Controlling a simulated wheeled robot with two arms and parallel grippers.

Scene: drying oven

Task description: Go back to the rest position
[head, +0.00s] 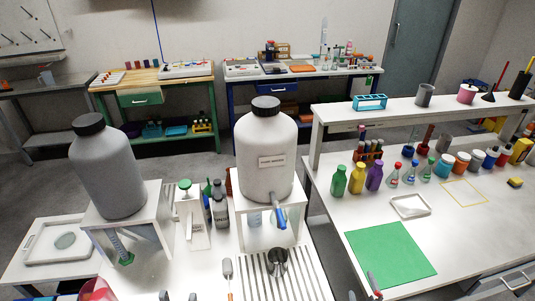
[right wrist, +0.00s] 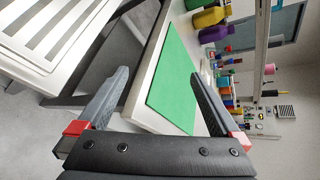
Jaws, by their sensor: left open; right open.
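My left gripper (head: 178,296) shows only as two dark fingertips at the bottom edge of the head view, apart, with nothing seen between them. My right gripper (head: 362,287) is at the bottom of the head view, by the near corner of the green mat (head: 390,255). In the right wrist view, my right gripper (right wrist: 160,78) has its two dark fingers wide apart and empty, with the green mat (right wrist: 173,80) beyond them. I cannot tell its height above the table. Most of both arms is out of view.
A large white bottle (head: 265,155) on a stand (head: 240,203) and a grey bottle (head: 108,170) on another stand are left of centre. The right bench (head: 330,215) carries coloured bottles and a white tray (head: 410,206).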

